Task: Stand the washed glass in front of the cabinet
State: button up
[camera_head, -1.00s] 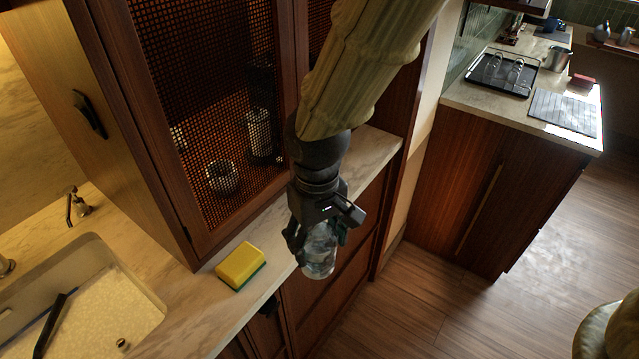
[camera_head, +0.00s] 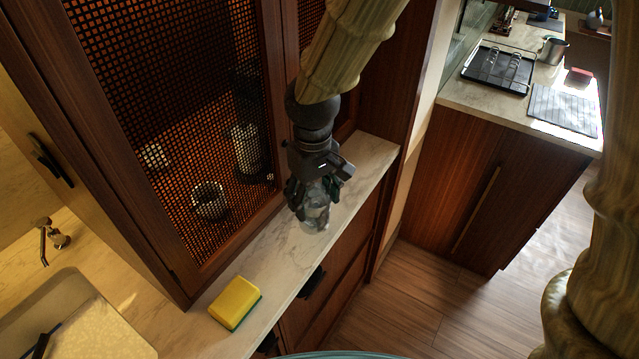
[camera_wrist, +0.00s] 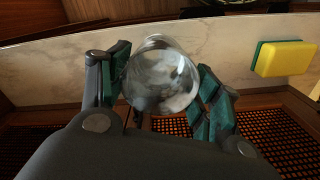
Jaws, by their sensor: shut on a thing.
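The clear glass (camera_head: 315,214) is held in my gripper (camera_head: 313,190), whose dark fingers close around its sides. In the head view the glass overlaps the marble ledge in front of the cabinet (camera_head: 185,258); I cannot tell whether its base touches the stone. In the wrist view the glass (camera_wrist: 162,80) sits between the two green-padded fingers of my gripper (camera_wrist: 160,95). The cabinet has dark wood frames and woven mesh doors, and the ledge (camera_head: 270,258) runs along its foot.
A yellow and green sponge (camera_head: 235,303) lies on the ledge, left of the glass, and also shows in the wrist view (camera_wrist: 284,58). A sink (camera_head: 70,325) is at the lower left. The ledge between sponge and glass is clear. A counter with a black tray (camera_head: 497,68) stands at the right.

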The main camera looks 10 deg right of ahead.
jog(key=shift+w+d+f+p, duration=0.45)
jog(key=shift+w+f, duration=0.25)
jog(key=shift+w, duration=0.3)
jog(key=shift+w+d+f+p, duration=0.35)
jog(key=shift+w+f+p, duration=0.25)
jog(key=shift+w, duration=0.35)
jog(key=shift+w+d+f+p, duration=0.4)
jog(key=shift+w+f, duration=0.35)
jog(key=shift+w, duration=0.25)
jog(key=shift+f, duration=0.15)
jog(key=o, duration=1.6)
jog(key=shift+o, duration=0.2)
notch_tip(320, 180, up, 12)
jog(key=b, duration=0.2)
